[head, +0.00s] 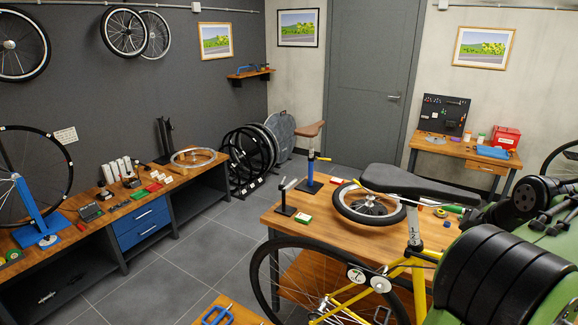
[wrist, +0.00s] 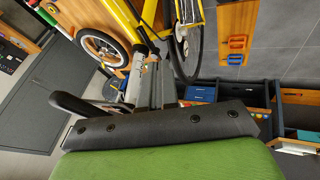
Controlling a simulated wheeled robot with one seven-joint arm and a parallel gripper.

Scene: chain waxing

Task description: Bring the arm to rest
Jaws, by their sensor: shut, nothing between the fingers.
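My arm (head: 490,275), green with black ribbed joints, is folded at the right edge of the head view, close to the camera. In the wrist view, the green wrist body and a black plate fill the bottom. My gripper (wrist: 154,70) shows beyond the plate as grey fingers, shut with nothing held. The yellow bicycle (head: 402,270) with its black saddle (head: 410,184) stands in front of the arm in the head view. Its yellow frame also shows at the top of the wrist view (wrist: 122,22). My gripper's end in the head view is hard to make out.
A wooden workbench (head: 290,222) behind the bicycle bears a small wheel (head: 368,203) and a post stand (head: 311,165). A long bench (head: 115,214) lines the left wall. A small table (head: 440,149) with a red box (head: 506,137) stands at back right.

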